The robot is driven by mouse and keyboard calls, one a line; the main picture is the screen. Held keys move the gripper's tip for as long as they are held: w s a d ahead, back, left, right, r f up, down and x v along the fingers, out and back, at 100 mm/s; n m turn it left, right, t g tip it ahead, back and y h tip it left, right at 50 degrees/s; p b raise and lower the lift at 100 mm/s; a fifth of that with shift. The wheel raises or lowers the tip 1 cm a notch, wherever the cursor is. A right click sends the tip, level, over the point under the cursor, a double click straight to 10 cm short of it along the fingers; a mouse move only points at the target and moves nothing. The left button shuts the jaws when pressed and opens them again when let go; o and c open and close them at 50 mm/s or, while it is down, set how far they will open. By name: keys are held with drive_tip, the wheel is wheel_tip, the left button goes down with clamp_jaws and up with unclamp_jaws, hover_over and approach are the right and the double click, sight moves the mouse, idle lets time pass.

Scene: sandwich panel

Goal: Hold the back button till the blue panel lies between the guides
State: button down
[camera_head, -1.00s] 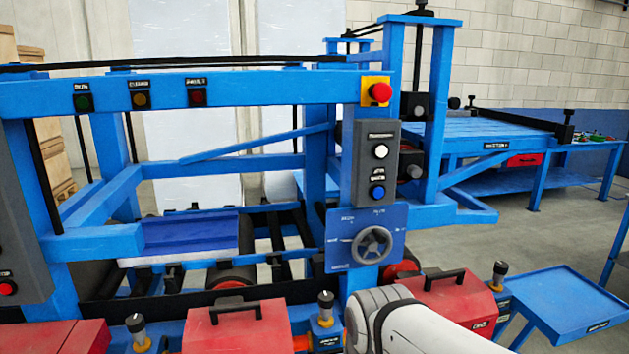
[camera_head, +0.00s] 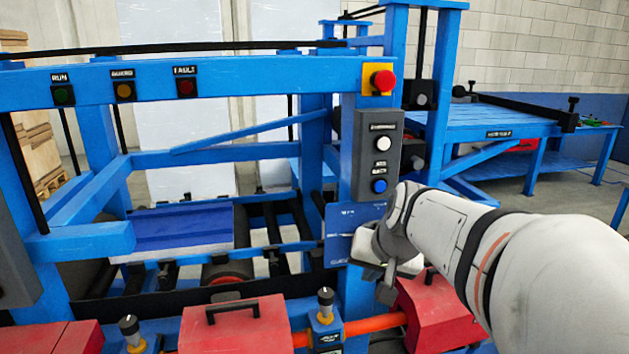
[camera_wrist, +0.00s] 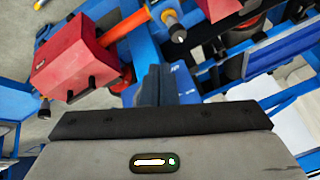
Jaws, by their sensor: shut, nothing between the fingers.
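The blue panel (camera_head: 185,230) lies flat on the roller bed inside the blue frame, left of centre in the head view. Its white edge shows at the front, with small dark blocks along it. A grey control box (camera_head: 376,155) on the right post carries a white button (camera_head: 382,143) above a blue button (camera_head: 379,186). Their labels are too small to read surely.
A red emergency stop (camera_head: 382,81) sits above the control box. Red covers (camera_head: 235,322) and knobbed posts (camera_head: 325,305) line the front below my arm. Green, amber and red lamps sit on the top beam. A blue table (camera_head: 520,120) stands at the back right.

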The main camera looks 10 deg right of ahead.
sight(380, 186)
drive_tip(key=w+d+r+m+t+h, duration=0.1)
drive_tip(key=w+d+r+m+t, duration=0.2)
drive_tip(key=w+d+r, duration=0.4)
drive_tip(key=d+r, duration=0.1)
drive_tip(key=d, duration=0.2)
drive_tip(key=shift+m+p, duration=0.3)
drive_tip(key=shift+p, duration=0.1)
drive_tip(key=shift+w+d+r, duration=0.1)
drive_tip(key=shift+w+p, duration=1.95)
drive_tip(key=shift+w, duration=2.45)
drive_tip(key=shift+w, duration=0.1)
drive_tip(key=shift+w, duration=0.3)
